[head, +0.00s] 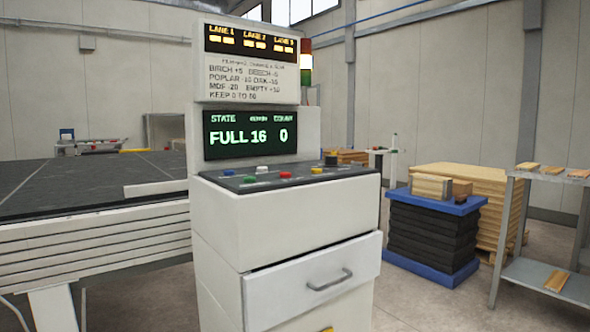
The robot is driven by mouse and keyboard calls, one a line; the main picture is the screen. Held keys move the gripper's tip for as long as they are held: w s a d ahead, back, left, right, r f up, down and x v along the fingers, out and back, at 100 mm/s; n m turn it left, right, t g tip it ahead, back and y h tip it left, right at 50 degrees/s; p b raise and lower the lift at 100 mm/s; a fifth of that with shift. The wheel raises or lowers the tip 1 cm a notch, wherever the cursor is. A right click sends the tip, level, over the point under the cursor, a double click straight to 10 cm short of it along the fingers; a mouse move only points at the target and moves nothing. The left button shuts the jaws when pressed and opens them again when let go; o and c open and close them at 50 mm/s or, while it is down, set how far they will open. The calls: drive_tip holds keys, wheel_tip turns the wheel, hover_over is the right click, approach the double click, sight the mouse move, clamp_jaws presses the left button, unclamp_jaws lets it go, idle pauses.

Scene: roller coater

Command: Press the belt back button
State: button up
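A white control console (285,220) stands in the middle of the head view. A black knob (331,160) sits at the panel's back right. The button labels are too small to read, so I cannot tell which is belt back. A dark belt table (85,185) lies left of the console. My gripper is not in view.
A green-lettered screen (247,135) reads FULL, 16 and 0. A drawer (312,285) under the panel stands slightly out. Right are a blue-and-black stack (430,235), a wood stack (490,195) and a metal shelf (540,275). Floor shows between console and shelf.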

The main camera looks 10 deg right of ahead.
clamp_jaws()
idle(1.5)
